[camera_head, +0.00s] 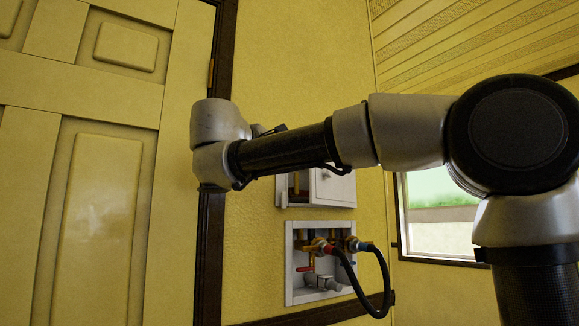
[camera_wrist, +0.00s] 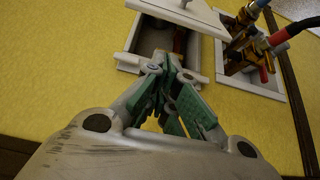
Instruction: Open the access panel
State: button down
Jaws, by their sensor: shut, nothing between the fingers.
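The access panel is a white door (camera_wrist: 215,14) with a small knob, in front of a recessed wall box (camera_wrist: 128,62). In the wrist view the door stands partly open, and pipes show in the dark recess. In the camera_head view the white door (camera_head: 336,190) shows below my arm, with a gap at its left; its top is hidden by the arm. My gripper (camera_wrist: 172,62), with green finger pads, is shut and empty. Its fingertips overlap the box opening in the wrist view; I cannot tell whether they touch anything. The gripper is hidden in the camera_head view.
A second open wall box (camera_head: 290,262) with valves and a black hose (camera_head: 372,309) sits just below the panel. A yellow door (camera_head: 95,200) with dark trim is at the left, a window (camera_head: 440,215) at the right.

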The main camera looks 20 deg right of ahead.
jog(key=x, duration=0.9)
jog(key=shift+w+d, duration=0.3)
jog(key=shift+r, duration=0.1)
